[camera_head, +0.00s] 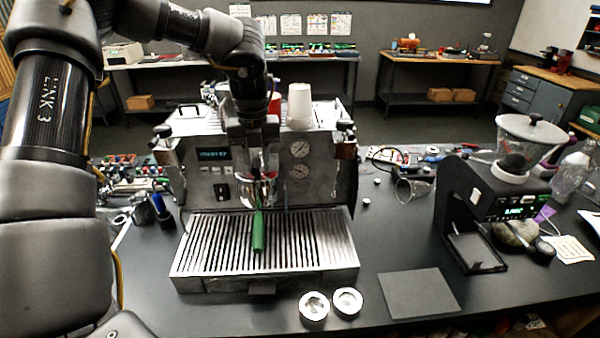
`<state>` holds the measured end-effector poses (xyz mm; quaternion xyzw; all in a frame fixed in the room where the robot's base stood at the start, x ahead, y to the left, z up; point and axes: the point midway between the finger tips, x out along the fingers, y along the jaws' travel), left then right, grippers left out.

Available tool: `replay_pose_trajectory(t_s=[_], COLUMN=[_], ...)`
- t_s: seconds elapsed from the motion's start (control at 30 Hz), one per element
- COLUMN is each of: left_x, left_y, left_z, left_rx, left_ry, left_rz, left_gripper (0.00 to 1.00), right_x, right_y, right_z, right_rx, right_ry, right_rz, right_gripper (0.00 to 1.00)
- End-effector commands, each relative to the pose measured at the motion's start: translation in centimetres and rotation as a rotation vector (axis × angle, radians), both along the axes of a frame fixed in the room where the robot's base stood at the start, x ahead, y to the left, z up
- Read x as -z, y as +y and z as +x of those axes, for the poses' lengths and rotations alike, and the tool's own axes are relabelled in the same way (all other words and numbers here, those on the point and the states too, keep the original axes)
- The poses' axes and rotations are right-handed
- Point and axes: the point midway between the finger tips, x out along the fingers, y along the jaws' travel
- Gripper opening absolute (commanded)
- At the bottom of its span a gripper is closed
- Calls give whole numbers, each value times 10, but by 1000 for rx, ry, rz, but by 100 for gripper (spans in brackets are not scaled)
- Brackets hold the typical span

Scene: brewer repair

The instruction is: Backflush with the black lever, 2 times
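The espresso machine (325,185) stands mid-table with a lit display and two round gauges. A portafilter with a green handle (258,232) sits under the group head, its handle pointing toward me over the slatted drip tray (310,240). My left arm reaches over from the left, and my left gripper (254,148) points down in front of the group head, above the portafilter. I cannot make out the black lever there; the gripper hides that area. Whether its fingers are closed on something is not clear. My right gripper is not in view.
Two small metal baskets (314,306) and a dark mat (418,293) lie in front. A grinder (490,200) stands at the right. White cups (299,104) are stacked on the machine. Small tools and bottles crowd the left side. The table right of the drip tray is fairly clear.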

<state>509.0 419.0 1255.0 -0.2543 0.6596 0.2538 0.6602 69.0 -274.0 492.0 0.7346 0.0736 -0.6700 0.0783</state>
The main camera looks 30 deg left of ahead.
Motion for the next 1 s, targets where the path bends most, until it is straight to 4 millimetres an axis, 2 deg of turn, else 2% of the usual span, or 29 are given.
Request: replay_pose_trajectory(t_s=[0.53, 0.7, 0.87, 1.0], left_x=[1, 0, 0, 0], left_y=[-13, -13, -13, -13], left_z=[15, 15, 15, 15], left_rx=[-261, -267, -266, -265], left_ry=[2, 2, 2, 2], left_rz=[0, 0, 0, 0], left_gripper=[27, 27, 45, 45], right_x=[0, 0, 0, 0], right_y=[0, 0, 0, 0], right_z=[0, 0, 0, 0], right_rx=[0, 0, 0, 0], right_ry=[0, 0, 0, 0], right_rz=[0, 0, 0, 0], right_gripper=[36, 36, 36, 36])
